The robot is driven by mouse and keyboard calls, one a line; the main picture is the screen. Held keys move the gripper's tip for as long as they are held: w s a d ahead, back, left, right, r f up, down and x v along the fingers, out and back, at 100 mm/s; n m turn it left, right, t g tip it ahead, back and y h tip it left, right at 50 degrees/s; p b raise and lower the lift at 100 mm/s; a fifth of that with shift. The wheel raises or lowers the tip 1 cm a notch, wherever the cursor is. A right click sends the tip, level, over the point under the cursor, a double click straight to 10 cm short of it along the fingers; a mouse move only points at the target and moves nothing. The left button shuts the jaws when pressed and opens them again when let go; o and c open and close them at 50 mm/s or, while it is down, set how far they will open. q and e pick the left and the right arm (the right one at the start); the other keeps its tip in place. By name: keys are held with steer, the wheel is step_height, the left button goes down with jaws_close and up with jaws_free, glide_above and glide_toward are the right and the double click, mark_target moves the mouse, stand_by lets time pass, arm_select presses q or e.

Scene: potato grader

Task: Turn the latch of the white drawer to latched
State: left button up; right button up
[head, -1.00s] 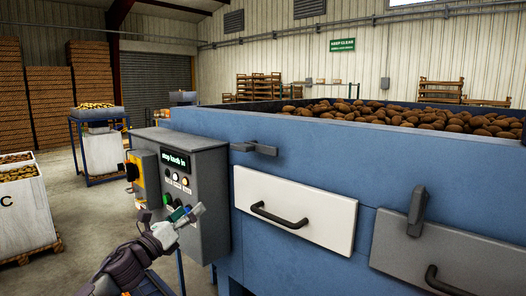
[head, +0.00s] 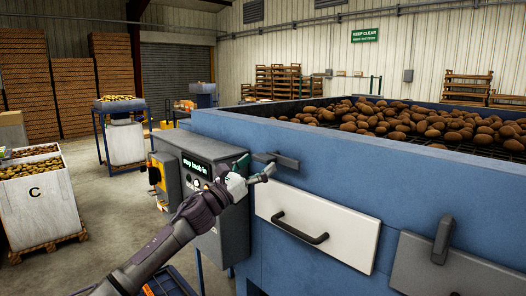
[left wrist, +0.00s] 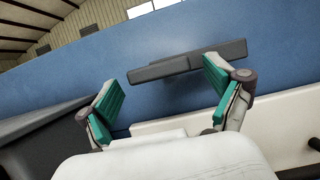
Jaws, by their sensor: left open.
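The white drawer (head: 318,229), with a black bar handle, is shut in the blue grader body. Its dark grey latch (head: 284,161) lies level, above the drawer's upper left part. In the left wrist view the latch (left wrist: 188,63) runs across, just beyond my fingers. My left gripper (head: 256,168) is open at the latch, in front of its left part. In the wrist view its green-padded fingers (left wrist: 158,84) are spread apart, and the right fingertip overlaps the latch bar. I cannot tell whether it touches. My right gripper is not in view.
A grey control box (head: 215,180) with a display stands left of the drawer, behind my left arm. A grey drawer (head: 420,270) with an upright latch (head: 443,239) is at the right. Potatoes (head: 415,121) fill the grader top. A white crate (head: 42,205) stands far left.

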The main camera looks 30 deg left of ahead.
arm_select(q)
steer(key=shift+x, duration=1.05)
steer(key=shift+f, duration=0.1)
